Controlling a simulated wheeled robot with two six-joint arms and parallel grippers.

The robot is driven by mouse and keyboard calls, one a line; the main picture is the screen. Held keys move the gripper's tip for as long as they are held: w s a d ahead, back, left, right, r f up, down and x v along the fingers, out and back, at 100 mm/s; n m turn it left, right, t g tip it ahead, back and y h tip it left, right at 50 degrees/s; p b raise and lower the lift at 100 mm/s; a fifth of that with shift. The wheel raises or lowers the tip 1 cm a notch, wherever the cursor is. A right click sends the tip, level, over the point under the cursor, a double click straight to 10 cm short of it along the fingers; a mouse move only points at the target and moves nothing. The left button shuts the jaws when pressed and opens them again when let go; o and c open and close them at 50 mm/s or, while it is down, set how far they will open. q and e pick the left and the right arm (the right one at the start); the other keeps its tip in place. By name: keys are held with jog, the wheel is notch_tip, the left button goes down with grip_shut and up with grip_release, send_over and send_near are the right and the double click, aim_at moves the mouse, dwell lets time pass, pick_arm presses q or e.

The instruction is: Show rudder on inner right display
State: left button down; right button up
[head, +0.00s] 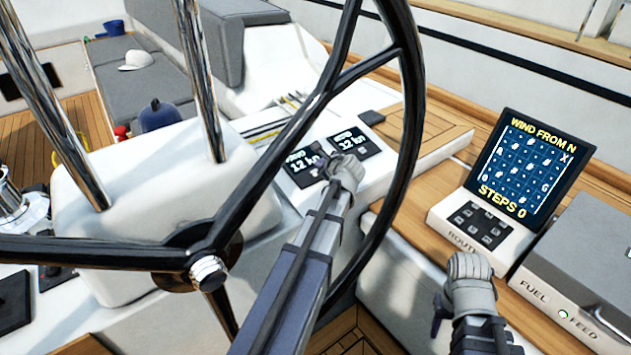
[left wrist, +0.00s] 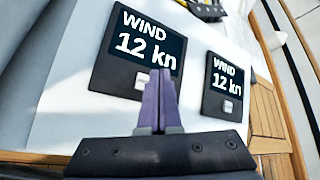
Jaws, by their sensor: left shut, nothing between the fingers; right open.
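Two small dark displays stand on the white console right of the wheel hub. The inner one (head: 299,166), nearer the hub, reads WIND 12 kn in the left wrist view (left wrist: 122,48). The outer one (head: 357,143) also reads WIND 12 kn in the left wrist view (left wrist: 224,78). Each has a small pale button at its lower edge, the inner (left wrist: 142,84) and the outer (left wrist: 228,107). My left gripper (head: 328,168) is shut and empty, its fingertips (left wrist: 160,74) in front of the inner display's lower right; contact cannot be told. My right gripper (head: 468,268) is open, its fingertips unclear.
The black steering wheel (head: 402,130) stands around my left arm. A route panel (head: 530,160) with a grid screen and keypad (head: 481,224) sits at the right. A grey box (head: 590,250) stands beside it. Steel rails (head: 200,80) rise at the left.

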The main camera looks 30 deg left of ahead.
aim_at(315, 169)
pick_arm(q)
jog(key=shift+w+a+f+b, duration=0.15)
jog(key=shift+f+b, duration=0.2)
jog(key=shift+f, duration=0.4)
pick_arm(e)
jog(key=shift+f, duration=0.75)
pick_arm(q)
jog(key=shift+f, duration=0.15)
pick_arm(e)
jog(key=shift+f, duration=0.15)
dwell(0.5)
pick_arm(q)
jog(key=shift+a+f+b, duration=0.1)
jog(key=shift+f+b, duration=0.15)
jog(key=shift+b, duration=0.15)
pick_arm(e)
jog(key=shift+f, duration=0.25)
